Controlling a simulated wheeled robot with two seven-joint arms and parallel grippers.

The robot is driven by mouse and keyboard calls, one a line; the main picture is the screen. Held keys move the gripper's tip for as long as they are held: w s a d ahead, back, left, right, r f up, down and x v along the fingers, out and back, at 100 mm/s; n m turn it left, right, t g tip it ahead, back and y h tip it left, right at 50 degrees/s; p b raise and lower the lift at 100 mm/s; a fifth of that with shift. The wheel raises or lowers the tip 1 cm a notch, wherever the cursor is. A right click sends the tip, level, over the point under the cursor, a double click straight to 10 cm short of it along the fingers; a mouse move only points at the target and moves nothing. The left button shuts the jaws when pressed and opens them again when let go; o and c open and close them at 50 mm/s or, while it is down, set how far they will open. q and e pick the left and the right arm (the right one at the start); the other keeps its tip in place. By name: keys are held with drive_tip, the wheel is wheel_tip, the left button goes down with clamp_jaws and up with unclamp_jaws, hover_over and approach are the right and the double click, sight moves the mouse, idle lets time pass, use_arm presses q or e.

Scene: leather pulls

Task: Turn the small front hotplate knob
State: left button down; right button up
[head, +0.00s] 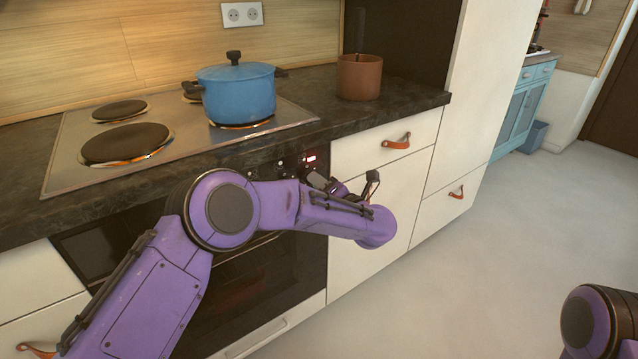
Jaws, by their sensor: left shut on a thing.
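The stove's control panel (285,163) is on the oven front, below the worktop edge. A few small dark knobs (280,165) show on it, with a lit red display (311,158) to their right. My left gripper (318,180) is at the right end of the panel, just below the display, and is shut on a knob. My forearm and wrist partly cover the gripper and panel, so the held knob and its angle are hidden. My right gripper is out of view.
A blue lidded pot (236,95) stands on a hotplate. Two bare hotplates (126,143) are left of it. A brown pot (359,77) stands on the dark worktop (410,95). Drawers with leather pulls (396,141) are right of the oven.

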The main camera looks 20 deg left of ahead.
use_arm(q)
drive_tip(key=c, duration=1.1)
unclamp_jaws()
drive_tip(key=shift+c, duration=0.2)
drive_tip(key=v, duration=1)
drive_tip(key=shift+s+d, duration=0.25)
